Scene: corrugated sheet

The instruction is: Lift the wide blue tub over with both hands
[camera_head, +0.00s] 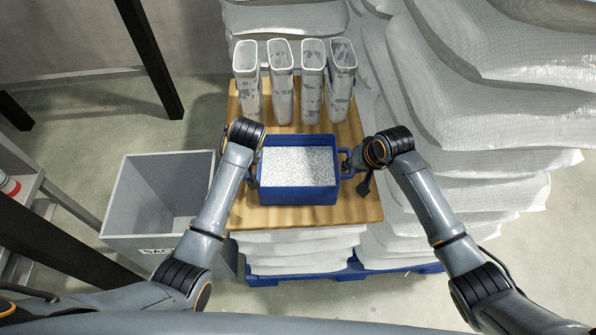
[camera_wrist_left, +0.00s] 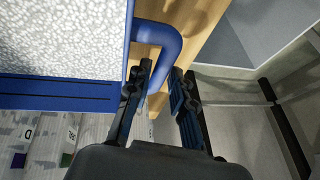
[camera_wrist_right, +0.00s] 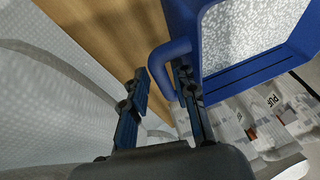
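The wide blue tub (camera_head: 298,197), filled with white speckled granules (camera_head: 298,166), stands on a wooden board (camera_head: 262,216). It has a handle on each side. My left gripper is at the left handle, mostly hidden by its arm in the head view. In the left wrist view its fingers (camera_wrist_left: 162,82) are apart with the blue handle (camera_wrist_left: 165,42) passing between them. My right gripper (camera_head: 364,180) is at the right handle (camera_head: 346,163). In the right wrist view its fingers (camera_wrist_right: 160,82) are apart on either side of the handle (camera_wrist_right: 160,62); contact is unclear.
Several tall white containers (camera_head: 312,85) stand on the board behind the tub. A grey open bin (camera_head: 150,195) stands at the left. Stacked white sacks (camera_head: 480,110) rise close on the right. The board rests on sacks over a blue pallet (camera_head: 330,273).

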